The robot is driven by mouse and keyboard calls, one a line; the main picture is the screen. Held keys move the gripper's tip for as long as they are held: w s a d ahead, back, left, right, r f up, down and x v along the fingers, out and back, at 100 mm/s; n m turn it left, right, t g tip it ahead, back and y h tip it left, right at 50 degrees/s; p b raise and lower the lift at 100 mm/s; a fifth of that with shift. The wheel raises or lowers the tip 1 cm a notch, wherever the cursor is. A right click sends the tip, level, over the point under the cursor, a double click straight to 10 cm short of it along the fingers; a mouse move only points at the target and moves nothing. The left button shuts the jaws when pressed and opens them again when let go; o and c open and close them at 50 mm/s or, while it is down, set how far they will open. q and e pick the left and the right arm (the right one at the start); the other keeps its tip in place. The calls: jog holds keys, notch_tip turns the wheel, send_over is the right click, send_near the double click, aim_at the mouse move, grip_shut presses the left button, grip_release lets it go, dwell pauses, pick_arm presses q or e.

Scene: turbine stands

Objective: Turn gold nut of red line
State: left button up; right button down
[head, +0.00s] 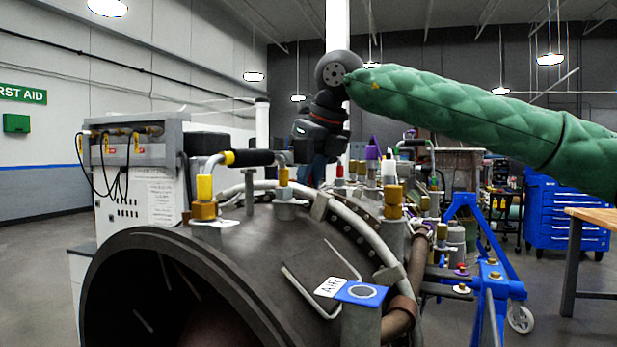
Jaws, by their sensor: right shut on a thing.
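My right arm comes in from the right in a green quilted sleeve and bends down at a dark wrist. My right gripper (319,172) points down behind the near rim of the turbine casing (235,235), among the line fittings. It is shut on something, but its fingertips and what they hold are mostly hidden. A small red fitting (339,171) shows just to the right of the gripper. I cannot make out the gold nut of the red line. Gold nuts show below a yellow fitting (204,188) and a white fitting (389,172). My left gripper is not in view.
A black-handled bar (250,158) stands over the casing at left. Purple and other fittings crowd right of the gripper. A grey control cabinet (140,180) stands at left, a blue stand (488,270) at right, and a blue tool chest (565,215) farther back.

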jog(key=shift+n, duration=0.6)
jog(key=c, duration=1.2)
grip_release()
jog(key=shift+c, duration=0.2)
